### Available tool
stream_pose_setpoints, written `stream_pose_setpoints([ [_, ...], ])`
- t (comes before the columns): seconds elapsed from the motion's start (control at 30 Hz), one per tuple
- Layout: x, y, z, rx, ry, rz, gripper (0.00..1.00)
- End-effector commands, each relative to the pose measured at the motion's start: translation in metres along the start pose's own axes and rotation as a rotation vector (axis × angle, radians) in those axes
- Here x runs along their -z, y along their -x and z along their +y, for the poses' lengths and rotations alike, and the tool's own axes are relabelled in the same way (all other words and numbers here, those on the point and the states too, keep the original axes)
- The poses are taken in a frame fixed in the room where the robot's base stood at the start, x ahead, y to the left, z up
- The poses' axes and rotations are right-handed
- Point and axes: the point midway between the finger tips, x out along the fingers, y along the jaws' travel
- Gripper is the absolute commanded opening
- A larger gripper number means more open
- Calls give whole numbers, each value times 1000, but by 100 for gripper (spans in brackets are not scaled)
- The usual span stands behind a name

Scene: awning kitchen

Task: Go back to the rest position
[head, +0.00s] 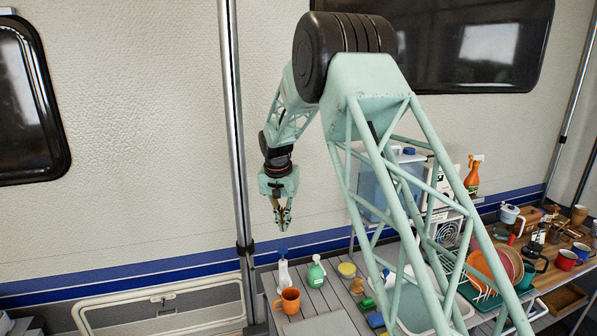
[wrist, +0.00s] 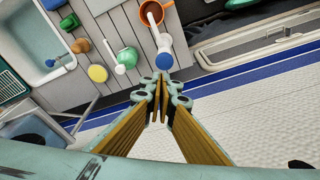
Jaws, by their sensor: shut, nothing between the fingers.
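My gripper (head: 283,222) hangs at the end of my green arm, pointing down, above the back left part of the counter. In the wrist view my gripper (wrist: 159,98) shows its wooden-faced fingers closed at the tips with nothing between them. Below it in the head view stand a white bottle with a blue top (head: 284,274) and a green spray bottle (head: 315,272). An orange mug (head: 289,300) stands in front of them. The gripper is apart from all of these.
The slatted counter (head: 325,297) holds a yellow-topped round container (head: 347,270) and a sink (head: 415,312). Plates in a rack (head: 490,270), an orange spray bottle (head: 473,176) and several cups are at the right. The caravan wall (head: 150,130) is close behind; the space left of the counter is free.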

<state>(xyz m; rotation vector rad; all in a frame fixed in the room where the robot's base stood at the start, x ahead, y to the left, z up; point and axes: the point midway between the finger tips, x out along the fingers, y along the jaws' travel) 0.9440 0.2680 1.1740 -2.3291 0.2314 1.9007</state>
Motion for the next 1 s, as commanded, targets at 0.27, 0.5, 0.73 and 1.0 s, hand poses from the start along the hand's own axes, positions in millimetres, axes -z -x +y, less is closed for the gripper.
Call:
stream_pose_setpoints([
  [0.27, -10, 40, 29, 6, 8, 8, 0],
  [0.5, -25, 77, 58, 10, 18, 14, 0],
  [0.73, -43, 111, 86, 15, 28, 20, 0],
  [1.0, -68, 147, 119, 20, 40, 28, 0],
])
